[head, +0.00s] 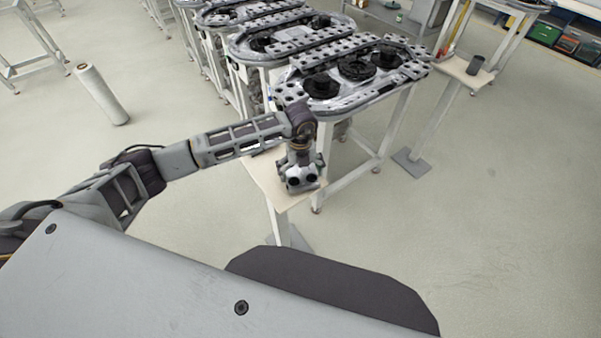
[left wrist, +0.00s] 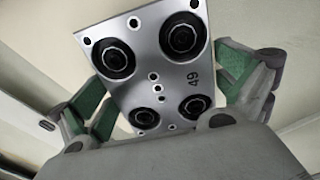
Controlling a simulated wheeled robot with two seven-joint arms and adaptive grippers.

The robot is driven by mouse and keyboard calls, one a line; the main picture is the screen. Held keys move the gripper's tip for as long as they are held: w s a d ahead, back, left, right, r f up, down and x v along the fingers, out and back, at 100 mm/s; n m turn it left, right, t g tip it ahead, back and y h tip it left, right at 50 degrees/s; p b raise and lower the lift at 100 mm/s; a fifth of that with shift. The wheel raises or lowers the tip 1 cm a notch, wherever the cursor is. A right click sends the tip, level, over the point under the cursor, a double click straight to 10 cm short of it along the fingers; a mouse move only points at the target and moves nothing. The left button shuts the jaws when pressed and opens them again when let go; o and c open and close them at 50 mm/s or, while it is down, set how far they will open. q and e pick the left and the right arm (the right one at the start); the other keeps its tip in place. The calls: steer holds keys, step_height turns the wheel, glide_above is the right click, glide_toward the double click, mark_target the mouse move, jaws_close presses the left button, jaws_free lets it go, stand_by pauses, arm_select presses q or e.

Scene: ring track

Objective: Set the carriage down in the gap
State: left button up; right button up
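The carriage (left wrist: 156,62) is a silver plate marked 49 with black rollers and small holes. It fills the middle of the left wrist view, tilted in the picture. My left gripper (head: 301,182) has its green-padded fingers on both sides of the plate and appears shut on it. In the head view the gripper points down over a small pale side shelf (head: 262,176), just in front of the nearest ring track (head: 388,92). That track is a silver oval with perforated plates and black round parts on top. I cannot make out the gap. My right gripper is not in view.
More oval tracks (head: 290,38) stand on tables behind the nearest one. A stand with a pale top (head: 462,72) and a dark cup (head: 474,65) is to the right. The floor at right is clear.

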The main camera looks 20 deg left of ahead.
mark_target(301, 170)
arm_select(q)
steer(key=c, duration=1.7)
steer(key=shift+w+r, duration=0.1)
steer(key=shift+c, duration=0.5)
steer(key=shift+r+b, duration=0.7)
steer(key=shift+r, duration=4.3)
